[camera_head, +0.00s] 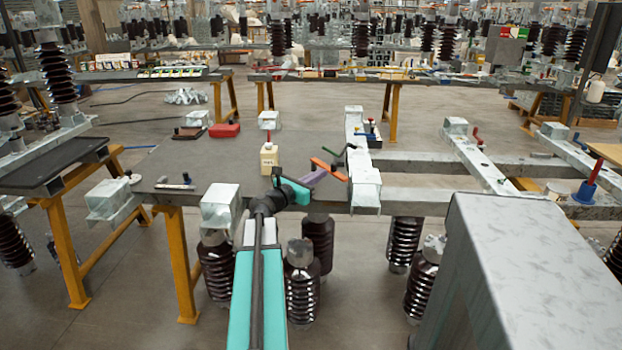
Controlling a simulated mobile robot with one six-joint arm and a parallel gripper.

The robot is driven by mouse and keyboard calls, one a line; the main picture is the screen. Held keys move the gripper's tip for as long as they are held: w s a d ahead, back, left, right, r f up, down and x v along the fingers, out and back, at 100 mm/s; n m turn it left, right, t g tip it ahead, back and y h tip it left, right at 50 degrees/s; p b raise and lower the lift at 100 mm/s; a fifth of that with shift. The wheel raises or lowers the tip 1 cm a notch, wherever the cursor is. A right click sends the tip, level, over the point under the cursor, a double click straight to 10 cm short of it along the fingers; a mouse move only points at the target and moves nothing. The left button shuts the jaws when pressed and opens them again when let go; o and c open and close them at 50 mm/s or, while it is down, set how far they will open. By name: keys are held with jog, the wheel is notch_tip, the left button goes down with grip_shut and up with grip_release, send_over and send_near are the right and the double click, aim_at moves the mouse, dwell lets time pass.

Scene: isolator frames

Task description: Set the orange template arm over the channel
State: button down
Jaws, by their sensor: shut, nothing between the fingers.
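The orange template arm (329,169) is a short flat bar near the middle of the view. It lies at a slant beside the galvanised channel (364,186), its right end close to the channel's left side; whether they touch I cannot tell. My gripper (300,191) is at the end of my teal and black arm, just left of and nearer than the orange arm. It is shut and holds nothing; its fingertips are small and hard to make out. A purple bar (314,178) shows between my gripper and the orange arm.
A green bar (331,151) and a yellowish bottle (269,158) are close behind. A red block (224,130) lies on the grey bench top (222,165). Dark ribbed insulators (405,240) hang below the beam. A large grey box shape (525,270) fills the lower right.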

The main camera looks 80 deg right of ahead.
aim_at(332, 167)
jog(key=shift+x, duration=1.7)
